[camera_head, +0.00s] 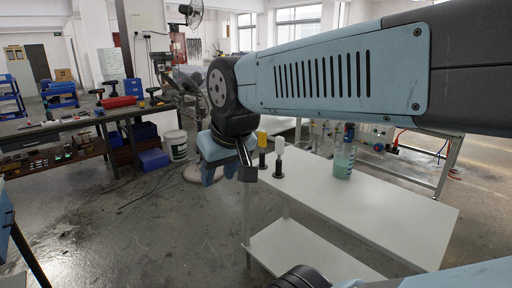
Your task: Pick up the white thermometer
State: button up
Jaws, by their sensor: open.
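The white thermometer (279,145) stands upright in a dark holder near the left end of the white table. A similar yellow-topped one (262,139) stands just to its left, its lower part close behind my gripper. My gripper (230,174) hangs at the table's left end, left of the white thermometer and apart from it in the picture. It is open, and nothing shows between its fingers. How far it is from the thermometer in depth I cannot tell.
The white table (375,208) has a lower shelf (300,250). A beaker of pale green liquid (343,163) stands on it, right of the thermometers. The front and right of the tabletop are clear. My arm crosses the upper right. A cluttered workbench (70,122) and white bucket (175,146) stand left.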

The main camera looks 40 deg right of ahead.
aim_at(279, 141)
jog(key=u, duration=0.05)
jog(key=i, duration=1.2)
jog(key=z, duration=1)
jog(key=k, duration=0.9)
jog(key=z, duration=0.2)
jog(key=i, duration=0.9)
jog(key=u, duration=0.1)
